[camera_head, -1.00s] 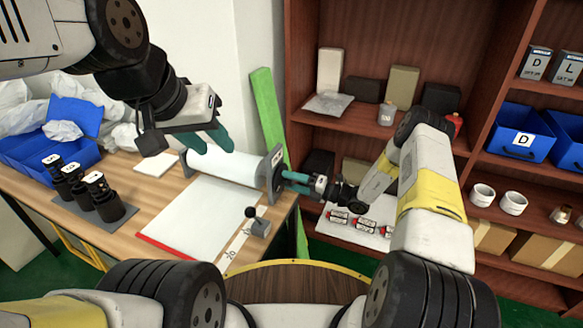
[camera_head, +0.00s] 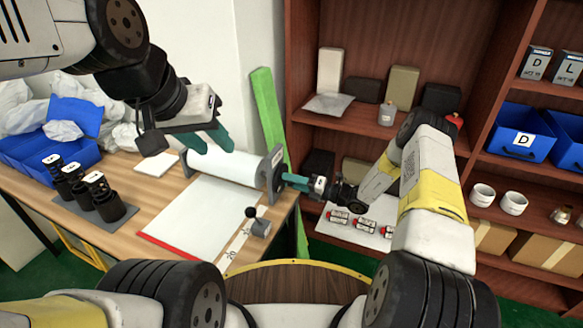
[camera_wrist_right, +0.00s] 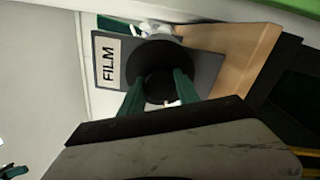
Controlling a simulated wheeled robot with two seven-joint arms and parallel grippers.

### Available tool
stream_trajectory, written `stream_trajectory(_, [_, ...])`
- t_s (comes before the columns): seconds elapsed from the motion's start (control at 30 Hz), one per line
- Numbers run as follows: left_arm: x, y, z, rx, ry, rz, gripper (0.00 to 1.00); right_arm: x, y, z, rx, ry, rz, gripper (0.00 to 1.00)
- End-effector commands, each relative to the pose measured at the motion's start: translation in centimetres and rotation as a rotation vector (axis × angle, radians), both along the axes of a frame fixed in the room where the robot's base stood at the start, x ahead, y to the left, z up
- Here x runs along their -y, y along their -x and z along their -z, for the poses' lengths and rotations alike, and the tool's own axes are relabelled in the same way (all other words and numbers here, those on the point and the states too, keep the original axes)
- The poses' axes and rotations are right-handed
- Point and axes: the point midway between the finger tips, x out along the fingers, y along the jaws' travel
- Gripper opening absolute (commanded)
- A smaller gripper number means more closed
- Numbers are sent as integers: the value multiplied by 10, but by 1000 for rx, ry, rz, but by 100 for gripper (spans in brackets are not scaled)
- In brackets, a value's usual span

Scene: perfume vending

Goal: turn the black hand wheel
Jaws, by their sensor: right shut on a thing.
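The black hand wheel (camera_wrist_right: 138,68) is a round dark disc beside the FILM label in the right wrist view. It sits at the right end of the white film roll (camera_head: 225,166) on the table, where my gripper partly hides it in the head view. My right gripper (camera_head: 286,178) reaches it from the right. Its green fingers (camera_wrist_right: 157,88) are shut on the wheel's dark middle part. My left gripper (camera_head: 208,141) hangs over the film roll with its teal fingers apart and nothing seen between them.
A white sheet (camera_head: 190,215) and a small lever with a black knob (camera_head: 258,226) lie in front of the roll. Black bottles (camera_head: 100,195) stand at the left. A wooden shelf (camera_head: 340,122) rises behind my right arm, with red-and-white cans (camera_head: 365,225) low down.

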Motion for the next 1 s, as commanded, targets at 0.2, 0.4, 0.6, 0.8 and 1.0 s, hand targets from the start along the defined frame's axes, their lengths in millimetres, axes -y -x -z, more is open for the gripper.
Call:
stream_trajectory(0.2, [0,0,0,0,0,0,36,1,0,0,148,61,2,0])
stream_trajectory(0.4, [0,0,0,0,0,0,36,1,0,1,322,134,2,0])
stream_trajectory(0.6, [0,0,0,0,0,0,36,1,0,1,497,208,2,0])
stream_trajectory(0.8, [0,0,0,0,0,0,36,1,0,1,672,282,1,0])
stream_trajectory(1.0, [0,0,0,0,0,0,36,1,0,1,847,354,1,0])
